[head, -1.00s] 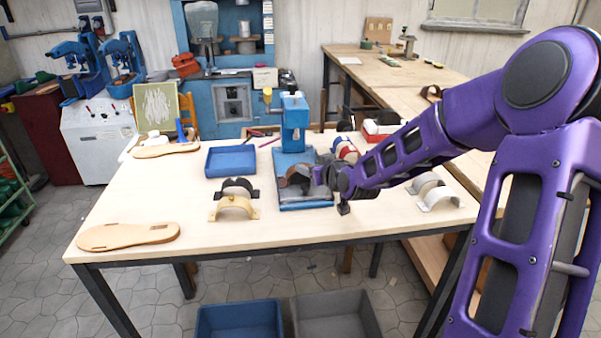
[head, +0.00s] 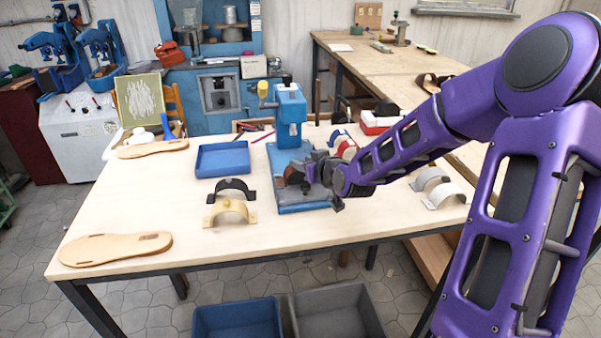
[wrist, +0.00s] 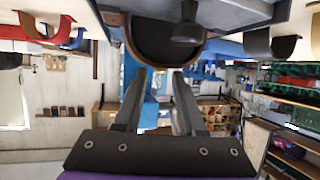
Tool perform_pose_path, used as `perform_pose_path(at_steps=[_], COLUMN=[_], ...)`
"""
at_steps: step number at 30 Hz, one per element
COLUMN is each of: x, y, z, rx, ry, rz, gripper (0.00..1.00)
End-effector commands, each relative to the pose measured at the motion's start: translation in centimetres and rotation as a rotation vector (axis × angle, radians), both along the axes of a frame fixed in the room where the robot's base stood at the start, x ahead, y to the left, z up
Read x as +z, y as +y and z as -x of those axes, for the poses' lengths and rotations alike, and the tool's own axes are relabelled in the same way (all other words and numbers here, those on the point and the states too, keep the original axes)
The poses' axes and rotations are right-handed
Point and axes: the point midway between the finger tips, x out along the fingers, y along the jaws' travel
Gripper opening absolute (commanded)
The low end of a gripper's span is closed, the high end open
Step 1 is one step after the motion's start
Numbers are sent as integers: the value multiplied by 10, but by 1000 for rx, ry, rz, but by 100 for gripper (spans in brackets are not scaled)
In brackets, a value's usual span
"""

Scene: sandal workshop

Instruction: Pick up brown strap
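The brown strap (head: 291,173) is arched and stands on the base of the blue press (head: 291,108), left of my gripper. In the wrist view the brown strap (wrist: 129,49) shows at the top middle as a brown-edged curve with a dark underside, beyond the fingertips. My gripper (wrist: 160,72) is open, with a clear gap between its two fingers and nothing held. In the head view my gripper (head: 311,175) reaches in from the right over the press base, close to the strap. Its fingers partly cover the strap there; contact cannot be told.
Black (head: 232,187) and beige (head: 229,213) straps stand left of the press; white straps (head: 437,190) stand right. A blue tray (head: 222,159) is behind-left. Sandal soles (head: 114,250) lie at the left. The table (head: 160,210) is clear at front. Blue and grey bins are below.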

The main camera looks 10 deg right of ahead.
Motion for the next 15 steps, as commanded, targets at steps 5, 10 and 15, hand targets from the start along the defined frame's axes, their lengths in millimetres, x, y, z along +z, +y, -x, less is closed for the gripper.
perform_pose_path(at_steps=[5, 10, 15], x=[0, 0, 0], y=[0, 0, 0], z=[0, 0, 0], rx=[0, 0, 0], ry=[0, 1, 1], rz=[0, 0, 0], gripper=[5, 0, 0])
